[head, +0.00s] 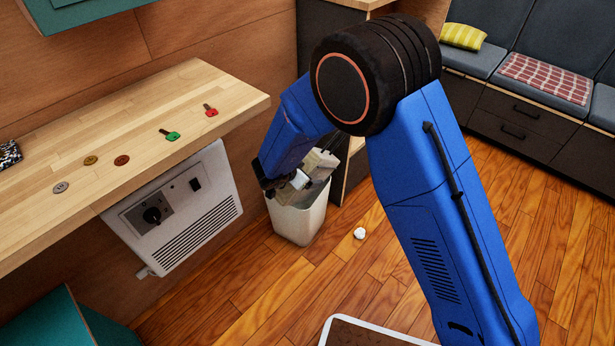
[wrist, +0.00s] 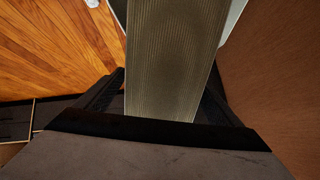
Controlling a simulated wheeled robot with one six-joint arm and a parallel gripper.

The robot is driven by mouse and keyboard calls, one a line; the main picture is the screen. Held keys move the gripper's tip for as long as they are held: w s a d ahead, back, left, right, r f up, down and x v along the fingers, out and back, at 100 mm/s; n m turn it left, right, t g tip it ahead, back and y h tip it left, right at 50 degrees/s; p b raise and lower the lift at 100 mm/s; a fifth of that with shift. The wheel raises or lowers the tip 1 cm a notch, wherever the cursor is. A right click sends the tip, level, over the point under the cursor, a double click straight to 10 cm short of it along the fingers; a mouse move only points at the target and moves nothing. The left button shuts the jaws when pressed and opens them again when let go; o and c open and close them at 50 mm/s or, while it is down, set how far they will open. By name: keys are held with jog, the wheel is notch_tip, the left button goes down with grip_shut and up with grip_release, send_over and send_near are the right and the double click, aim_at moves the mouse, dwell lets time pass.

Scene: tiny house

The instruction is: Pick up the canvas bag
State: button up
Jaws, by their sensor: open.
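No whole canvas bag shows clearly in either view. In the head view, a pale beige boxy shape (head: 322,160) rises at the mouth of a white bin (head: 298,221), and I cannot tell whether it is the bag. My gripper (head: 287,183) is at the bin's upper left rim, close beside this shape. In the wrist view, a beige, finely ribbed surface (wrist: 167,50) lies between the two dark fingers of my open gripper (wrist: 167,78). I cannot tell whether the fingers touch it. Most of the bin's inside is hidden.
A wooden counter (head: 110,135) with small keys and round pieces is at the left, above a white heater (head: 178,215). A small white ball (head: 360,233) lies on the floor. A cushioned bench (head: 545,80) stands at the back right. Open wooden floor lies before it.

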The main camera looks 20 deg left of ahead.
jog(key=shift+x, duration=0.9)
jog(key=c, duration=1.6)
jog(key=shift+c, duration=0.2)
